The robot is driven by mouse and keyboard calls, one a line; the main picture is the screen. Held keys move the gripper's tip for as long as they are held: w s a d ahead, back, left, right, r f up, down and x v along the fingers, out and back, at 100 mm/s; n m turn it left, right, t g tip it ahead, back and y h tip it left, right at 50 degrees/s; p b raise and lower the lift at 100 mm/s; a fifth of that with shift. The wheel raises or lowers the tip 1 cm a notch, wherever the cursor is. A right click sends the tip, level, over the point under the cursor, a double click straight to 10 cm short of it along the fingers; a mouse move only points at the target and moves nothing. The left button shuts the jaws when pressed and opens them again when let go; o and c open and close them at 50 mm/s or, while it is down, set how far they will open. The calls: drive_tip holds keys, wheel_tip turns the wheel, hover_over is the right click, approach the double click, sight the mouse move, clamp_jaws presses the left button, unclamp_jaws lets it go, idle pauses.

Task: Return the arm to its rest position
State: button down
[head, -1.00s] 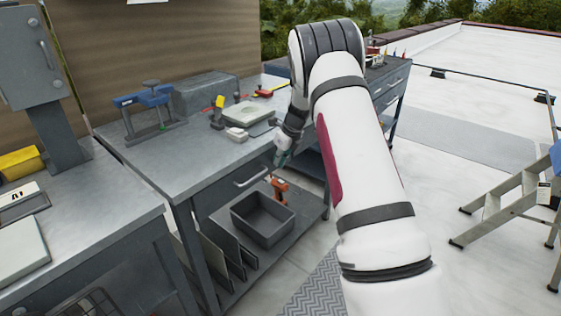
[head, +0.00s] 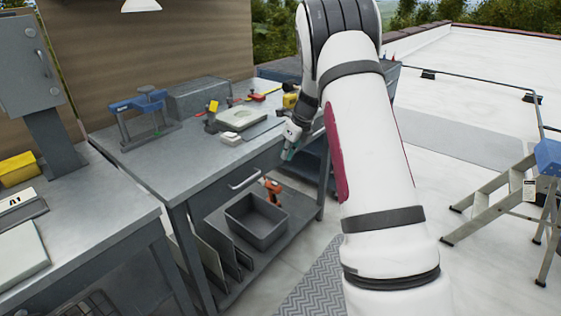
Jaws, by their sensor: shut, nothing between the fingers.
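My arm rises from the bottom right of the head view and bends over at its dark elbow near the top. My gripper (head: 288,153) hangs below the elbow, pointing down, just in front of the right end of the grey workbench (head: 160,160). It is small in the picture and looks shut and empty. It is apart from the bench and from the things on it. Part of the bench's right end is hidden behind my arm.
The bench carries a blue clamp-like tool (head: 140,103), a grey box (head: 200,97) and a pale flat device (head: 243,117). A grey bin (head: 257,222) and an orange drill (head: 271,188) sit on the lower shelf.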

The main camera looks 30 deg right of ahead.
drive_tip(key=s+a+r+n+g+y, duration=0.1)
drive_tip(key=s+a+r+n, duration=1.3)
drive_tip(key=s+a+r, duration=0.45)
drive_tip(key=s+a+f+n+g+h, duration=0.1)
drive_tip(key=s+a+n, duration=0.2)
drive_tip(key=s+n, duration=0.85)
drive_tip(key=s+a+f+n+g+h, duration=0.1)
drive_tip(key=s+a+n+h, duration=0.15)
drive_tip(key=s+n, duration=0.95)
drive_tip(key=s+r+m+t+p, duration=0.1)
drive_tip(key=s+r+m+p, duration=0.1)
drive_tip(key=r+p, duration=0.4)
drive_tip(key=s+r+m+t+p, duration=0.2)
drive_tip(key=s+r+m+p, duration=0.1)
drive_tip(key=r+p, duration=0.3)
wheel_tip(320, 180, up, 2)
drive_tip(key=shift+a+r+y+p, duration=0.1)
drive_tip(key=shift+a+y+p, duration=0.05)
drive_tip(key=shift+y+p, duration=0.25)
drive_tip(key=shift+m, duration=0.25)
